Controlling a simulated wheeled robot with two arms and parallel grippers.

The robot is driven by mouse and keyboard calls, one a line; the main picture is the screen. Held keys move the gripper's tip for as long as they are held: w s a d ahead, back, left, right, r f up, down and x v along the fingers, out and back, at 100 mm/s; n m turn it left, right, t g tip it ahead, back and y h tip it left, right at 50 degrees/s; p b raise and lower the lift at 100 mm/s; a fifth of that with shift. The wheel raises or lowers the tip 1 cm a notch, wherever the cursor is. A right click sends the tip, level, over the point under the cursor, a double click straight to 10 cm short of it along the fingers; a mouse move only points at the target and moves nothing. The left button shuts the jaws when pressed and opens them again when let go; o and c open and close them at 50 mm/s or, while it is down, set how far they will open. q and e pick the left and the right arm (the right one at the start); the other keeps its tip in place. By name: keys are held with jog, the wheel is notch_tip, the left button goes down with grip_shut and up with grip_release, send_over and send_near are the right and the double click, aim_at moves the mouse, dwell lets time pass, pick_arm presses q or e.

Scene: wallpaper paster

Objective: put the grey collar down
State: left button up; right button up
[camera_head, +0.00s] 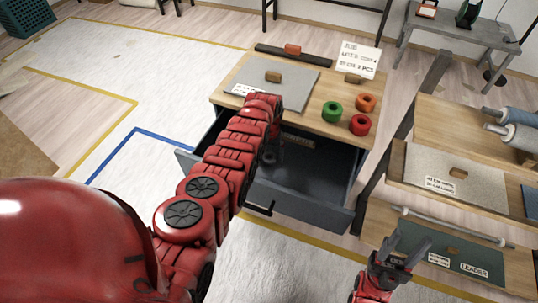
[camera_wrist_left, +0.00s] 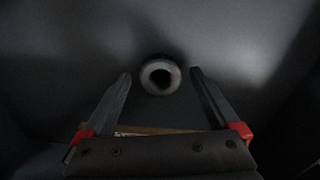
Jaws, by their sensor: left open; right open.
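The grey collar (camera_wrist_left: 149,73) is a small ring with a dark hole, lying on the dark floor of the open drawer (camera_head: 310,183). In the left wrist view it lies between and slightly beyond the fingertips of my left gripper (camera_wrist_left: 160,73). The gripper is open, with a gap on both sides of the collar. In the head view my left arm reaches down into the drawer and hides much of that gripper. My right gripper (camera_head: 406,252) is open and empty, in front of the shelf at the right.
The drawer's front has a dark handle (camera_head: 258,208). On the wooden top above stand green (camera_head: 332,111), orange (camera_head: 366,103) and red (camera_head: 360,125) rings beside a grey sheet (camera_head: 290,85). A shelf rack (camera_head: 450,125) with rolls and sheets stands at the right.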

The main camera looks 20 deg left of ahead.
pick_arm(q)
notch_tip(320, 180, up, 3)
jog(key=shift+r+p, duration=0.15)
jog(key=shift+p, duration=0.45)
notch_tip(320, 180, up, 8)
jog(key=shift+r+b, duration=0.15)
jog(key=shift+b, duration=0.25)
